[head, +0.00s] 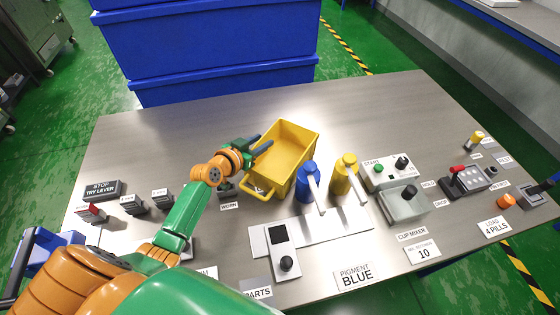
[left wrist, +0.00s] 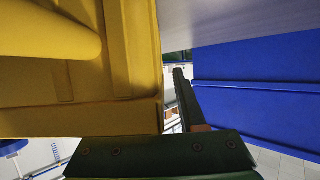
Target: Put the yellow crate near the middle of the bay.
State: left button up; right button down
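The yellow crate (head: 293,137) stands on the steel table, in the middle of the head view. It looks empty, with a loop handle at its near left end. My left gripper (head: 258,147) is at the crate's left wall, with a dark finger reaching over or against the rim. In the left wrist view the crate (left wrist: 75,80) fills the left half, very close. One finger (left wrist: 186,100) shows just right of its edge; the other is hidden, so I cannot tell whether the wall is gripped. No bay outline is clearly visible. My right gripper is not in view.
A blue pump bottle (head: 307,183) and yellow pump bottle (head: 345,173) stand close right of the crate. A cup mixer (head: 405,204) is further right. Small labelled switches (head: 133,204) stand at left. Blue bins (head: 215,45) stand behind the table. The table's back left is clear.

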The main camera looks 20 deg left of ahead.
pick_arm(q)
jog(key=shift+w+f, duration=0.15)
jog(key=shift+w, duration=0.1)
jog(key=shift+s, duration=0.15)
grip_shut()
dwell(1.1)
